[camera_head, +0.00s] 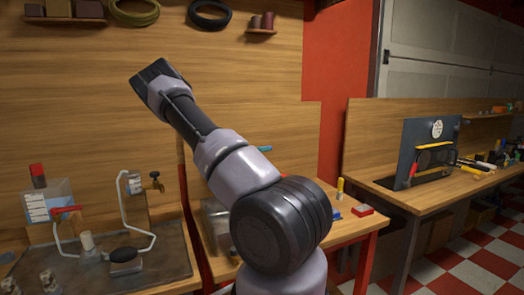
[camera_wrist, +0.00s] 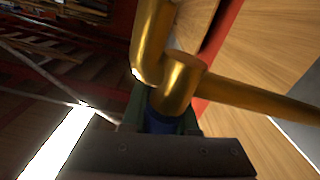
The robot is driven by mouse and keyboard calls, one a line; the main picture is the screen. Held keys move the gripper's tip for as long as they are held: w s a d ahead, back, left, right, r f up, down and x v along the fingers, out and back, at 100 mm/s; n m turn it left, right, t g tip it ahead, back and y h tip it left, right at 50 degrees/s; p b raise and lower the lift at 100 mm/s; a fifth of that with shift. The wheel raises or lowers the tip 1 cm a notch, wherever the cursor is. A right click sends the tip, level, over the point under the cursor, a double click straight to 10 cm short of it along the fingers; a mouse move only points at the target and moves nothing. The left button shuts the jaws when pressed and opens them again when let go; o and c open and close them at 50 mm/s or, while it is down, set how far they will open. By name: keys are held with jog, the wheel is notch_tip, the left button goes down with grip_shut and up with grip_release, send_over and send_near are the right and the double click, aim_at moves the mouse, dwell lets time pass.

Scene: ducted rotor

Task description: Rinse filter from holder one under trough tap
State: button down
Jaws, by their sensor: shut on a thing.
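My gripper (camera_wrist: 161,114) shows in the wrist view, its dark green fingers shut on a dark blue thing (camera_wrist: 158,123). Only a small part of that thing shows, so I cannot tell its shape or whether it is the filter. A thick brass pipe with a bend (camera_wrist: 182,82) is close in front of the fingers and covers part of the view; I cannot tell if it touches the held thing. In the head view my arm reaches up and left, and I cannot make out the gripper. A small brass tap (camera_head: 154,181) is on the left bench's back wall.
A grey tray (camera_head: 172,275) on the left bench has a black bulb (camera_head: 124,254) and white tubing. A clear tank (camera_head: 45,201) with a red-handled valve stands behind. The right bench (camera_head: 440,190) carries a dark panel and tools. Checkered floor is free at lower right.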

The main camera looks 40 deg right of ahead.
jog(key=m+g, duration=0.1)
jog(key=s+m+g+y, duration=0.1)
jog(key=g, duration=0.1)
jog(key=m+g, duration=0.1)
jog(key=shift+s+a+g+y, duration=0.15)
jog(key=shift+a+g+y, duration=0.15)
jog(key=shift+y, duration=0.1)
jog(key=c, duration=0.7)
grip_release()
jog(key=v, duration=1)
jog(key=shift+a, duration=0.35)
jog(key=shift+w+a, duration=0.1)
jog(key=shift+w, duration=0.1)
